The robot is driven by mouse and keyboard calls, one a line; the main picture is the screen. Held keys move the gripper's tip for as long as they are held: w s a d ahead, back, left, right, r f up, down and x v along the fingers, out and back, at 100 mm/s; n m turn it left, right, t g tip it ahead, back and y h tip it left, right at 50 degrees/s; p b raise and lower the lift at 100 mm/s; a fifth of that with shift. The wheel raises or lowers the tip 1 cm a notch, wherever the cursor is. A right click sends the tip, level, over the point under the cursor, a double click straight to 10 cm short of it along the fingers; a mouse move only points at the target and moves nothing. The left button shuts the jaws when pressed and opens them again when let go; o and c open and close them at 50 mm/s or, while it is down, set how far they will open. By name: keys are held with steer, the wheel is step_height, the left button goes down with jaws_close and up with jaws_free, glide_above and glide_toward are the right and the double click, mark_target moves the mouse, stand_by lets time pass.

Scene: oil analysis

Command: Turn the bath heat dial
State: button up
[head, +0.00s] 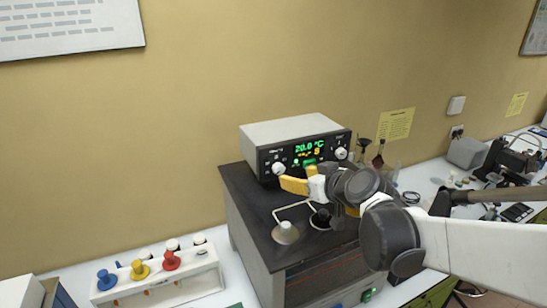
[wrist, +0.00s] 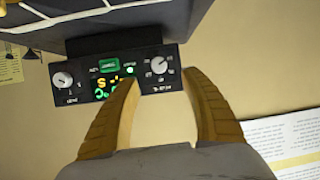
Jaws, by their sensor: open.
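The control box (head: 295,132) stands on the back of a bath unit with a dark top (head: 262,215). Its black front has a lit display (head: 308,149) reading about 20.0 °C. A pale dial (head: 278,168) is left of the display and another (head: 340,153) right of it; their labels are too small to read. The wrist view shows the panel upside down, with the first dial (wrist: 159,65) on the right and the second (wrist: 62,79) on the left. My gripper (head: 291,184) has yellow fingers, open and empty.
A white rack (head: 150,288) with blue, yellow and red knobbed pieces stands at lower left. A pale cone-shaped piece (head: 286,233) and wire handle are on the bath top, below my gripper. Glassware and equipment crowd the right bench. The wall is close behind the box.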

mark_target(281, 169)
steer(key=x, duration=1.1)
steer(key=shift+w+r+p, duration=0.2)
steer(key=shift+w+p, duration=0.2)
steer(key=shift+w, duration=0.2)
steer(key=shift+s, duration=0.1)
jaws_close()
